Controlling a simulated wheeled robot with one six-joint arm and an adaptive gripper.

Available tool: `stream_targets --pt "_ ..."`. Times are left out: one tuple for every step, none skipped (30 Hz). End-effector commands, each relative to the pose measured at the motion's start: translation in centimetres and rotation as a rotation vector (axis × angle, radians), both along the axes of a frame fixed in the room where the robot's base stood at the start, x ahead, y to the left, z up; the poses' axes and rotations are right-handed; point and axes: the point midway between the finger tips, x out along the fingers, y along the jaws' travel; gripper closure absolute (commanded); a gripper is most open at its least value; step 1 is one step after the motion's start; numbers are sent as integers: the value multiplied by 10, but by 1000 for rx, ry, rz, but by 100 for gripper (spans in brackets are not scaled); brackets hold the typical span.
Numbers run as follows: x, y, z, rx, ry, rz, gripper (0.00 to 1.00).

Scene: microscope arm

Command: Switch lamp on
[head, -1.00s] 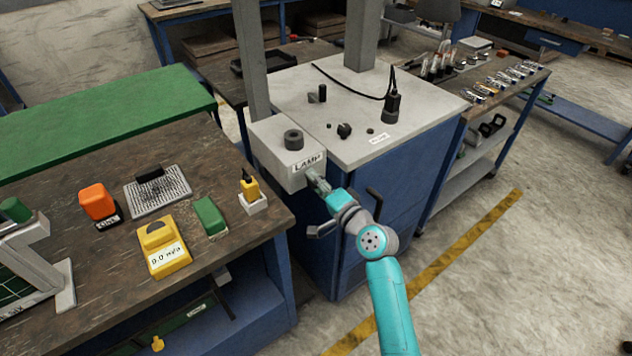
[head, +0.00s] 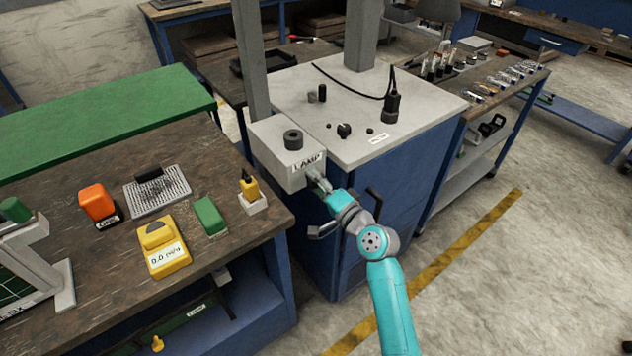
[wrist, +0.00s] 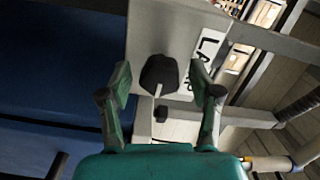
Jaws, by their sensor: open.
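The lamp box (head: 268,150) is a light grey box with a "LAMP" label on its front, at the left corner of the grey-topped cabinet. A dark round knob (head: 293,139) stands on its top. In the wrist view, a dark faceted knob (wrist: 159,75) sits on the box face (wrist: 158,35) beside the label (wrist: 207,58). My gripper (head: 318,178) is at the box front below the label. In the wrist view my gripper (wrist: 160,92) is open, one finger on each side of the faceted knob, with gaps visible.
The cabinet top (head: 340,150) holds small dark knobs and a black cabled device (head: 391,105). A wooden bench (head: 110,275) at left carries a yellow meter (head: 165,255), a green block (head: 210,216) and an orange block (head: 97,202). Open floor (head: 500,290) lies at right.

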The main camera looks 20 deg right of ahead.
Motion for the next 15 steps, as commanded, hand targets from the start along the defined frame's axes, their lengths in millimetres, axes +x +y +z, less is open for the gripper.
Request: stream_targets --pt "-4 -2 -1 0 1 -1 37" --pt "-7 -3 -1 0 2 -1 37" --pt "-12 -5 -1 0 2 -1 37" --pt "-17 -6 -1 0 2 -1 37" --pt "-22 -7 -1 1 2 -1 37" --pt "-29 -10 -1 2 1 -2 37" --pt "-35 -12 -1 2 2 -3 37" --pt "-41 -14 -2 0 2 -4 37" --pt "-49 -17 -1 0 3 -3 37" --pt "-55 -18 -2 1 3 -3 37" --pt "-61 -21 -1 2 2 -3 37" --pt "-68 -23 -2 1 3 -4 37" --pt "-73 -25 -1 0 3 -3 37" --pt "-78 -26 -1 1 2 -2 37" --pt "-85 -28 -1 1 3 -3 37"
